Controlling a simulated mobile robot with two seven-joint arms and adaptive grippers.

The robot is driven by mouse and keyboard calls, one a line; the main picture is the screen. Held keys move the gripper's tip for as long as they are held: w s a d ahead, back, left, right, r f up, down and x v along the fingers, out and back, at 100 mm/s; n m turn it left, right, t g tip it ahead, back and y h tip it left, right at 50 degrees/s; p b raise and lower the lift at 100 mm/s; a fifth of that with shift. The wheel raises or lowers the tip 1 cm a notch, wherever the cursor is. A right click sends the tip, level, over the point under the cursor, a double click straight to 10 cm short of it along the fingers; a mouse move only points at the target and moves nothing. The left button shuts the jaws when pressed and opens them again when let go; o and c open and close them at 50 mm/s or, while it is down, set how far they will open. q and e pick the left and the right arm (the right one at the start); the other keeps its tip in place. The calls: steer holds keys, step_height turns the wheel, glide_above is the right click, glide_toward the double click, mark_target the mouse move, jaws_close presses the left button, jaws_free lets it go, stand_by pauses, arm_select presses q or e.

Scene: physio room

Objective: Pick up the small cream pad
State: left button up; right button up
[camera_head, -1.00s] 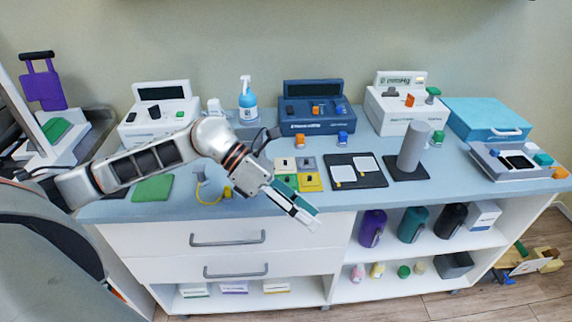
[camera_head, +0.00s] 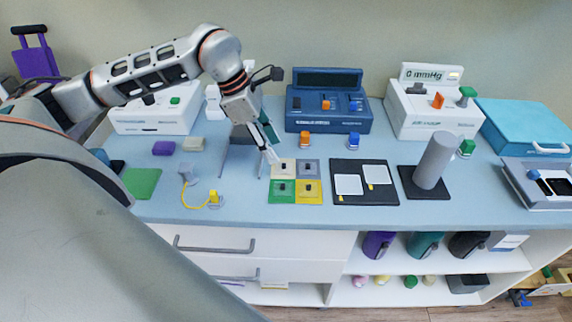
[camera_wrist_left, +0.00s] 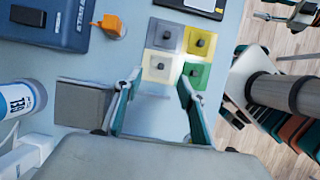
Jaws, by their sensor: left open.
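The small cream pad (camera_head: 277,167) has a dark knob and lies at the back left of a two-by-two group of square pads on the counter. In the left wrist view the cream pad (camera_wrist_left: 152,75) is just beyond the fingertips. My left gripper (camera_head: 270,156) is open and empty, pointing down just behind and left of the cream pad. In the left wrist view the gripper's fingers (camera_wrist_left: 157,88) are spread, with bare counter between them. My right gripper is not in view.
A grey pad (camera_head: 313,166), green pad (camera_head: 276,192) and yellow pad (camera_head: 315,192) adjoin the cream one. A blue device (camera_head: 328,122) stands behind with an orange block (camera_head: 305,139) before it. A black board (camera_head: 350,195) lies to the right. A yellow-plugged cable (camera_head: 214,199) lies left.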

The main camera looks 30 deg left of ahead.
mark_target(283, 164)
arm_select(q)
steer(key=shift+d+f, duration=0.15)
steer(key=shift+f, duration=0.15)
steer(key=shift+w+d+f, duration=0.1)
steer(key=shift+f, duration=0.25)
steer(key=x, duration=0.3)
steer(key=shift+d+f, duration=0.1)
steer(key=shift+f, duration=0.15)
steer(key=shift+w+d+f, duration=0.1)
steer(key=shift+f, duration=0.2)
steer(key=c, duration=0.5)
steer(key=shift+c, duration=0.3)
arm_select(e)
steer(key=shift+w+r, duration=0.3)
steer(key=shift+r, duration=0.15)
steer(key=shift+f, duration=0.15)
arm_select(q)
steer(key=shift+r, duration=0.1)
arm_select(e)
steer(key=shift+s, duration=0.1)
